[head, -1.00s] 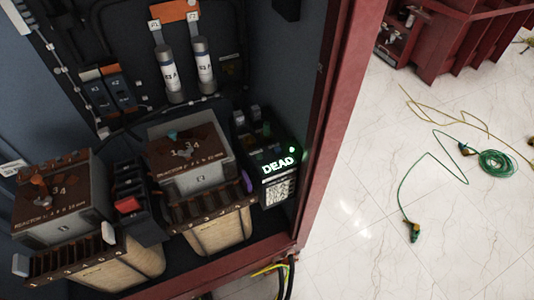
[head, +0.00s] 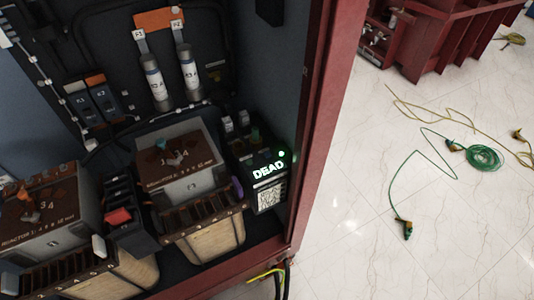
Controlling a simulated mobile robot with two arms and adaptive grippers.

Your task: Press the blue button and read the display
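A black device with a lit display (head: 268,172) stands at the right inside the open cabinet. The display reads "DEAD" in glowing white-green letters, and a small green light (head: 281,154) glows above its right end. A white label panel (head: 270,194) with small print is below the display. I cannot make out a blue button on the device. A purple part (head: 237,188) shows at its left side, partly hidden. Neither of my grippers is in view.
Two reactor blocks (head: 178,160) (head: 40,215) stand left of the device, with a red switch (head: 119,216) between them. Two fuses (head: 155,80) (head: 188,68) are above. The red cabinet frame (head: 322,130) borders the right. Green cable (head: 485,158) lies on the white floor.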

